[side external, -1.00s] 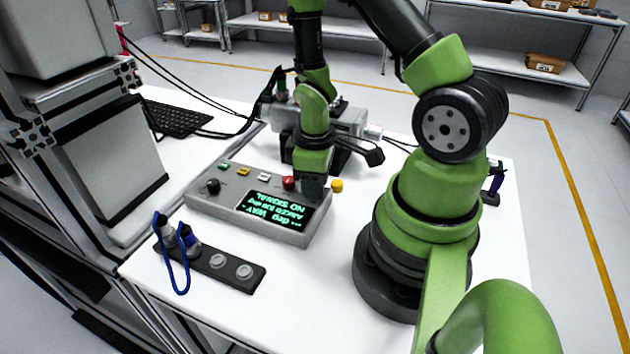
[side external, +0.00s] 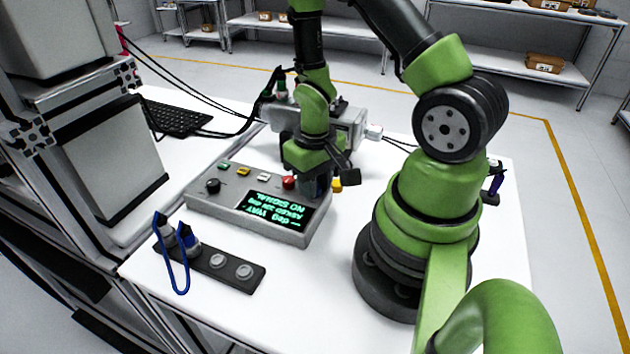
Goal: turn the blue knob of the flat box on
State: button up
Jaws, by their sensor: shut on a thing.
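The flat grey box (side external: 215,205) lies on the white table with a dark display (side external: 270,212) showing green text, upside down in this view. My gripper (side external: 316,187) points down at the box's right back corner, between a red button (side external: 289,182) and a yellow part (side external: 337,184). It is shut on the blue knob, which the jaws mostly hide; only a little dark blue shows at the fingertips. The knob's exact angle cannot be seen.
A black strip (side external: 217,262) with grey round sockets and a blue cable (side external: 181,270) stands at the table's front left. A grey device (side external: 345,125) with cables stands behind my gripper.

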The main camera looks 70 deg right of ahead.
jog(key=m, duration=0.4)
jog(key=shift+m, duration=0.3)
dwell(0.3)
jog(key=o, duration=0.9)
jog(key=shift+o, duration=0.2)
notch_tip(320, 180, up, 10)
dwell(0.4)
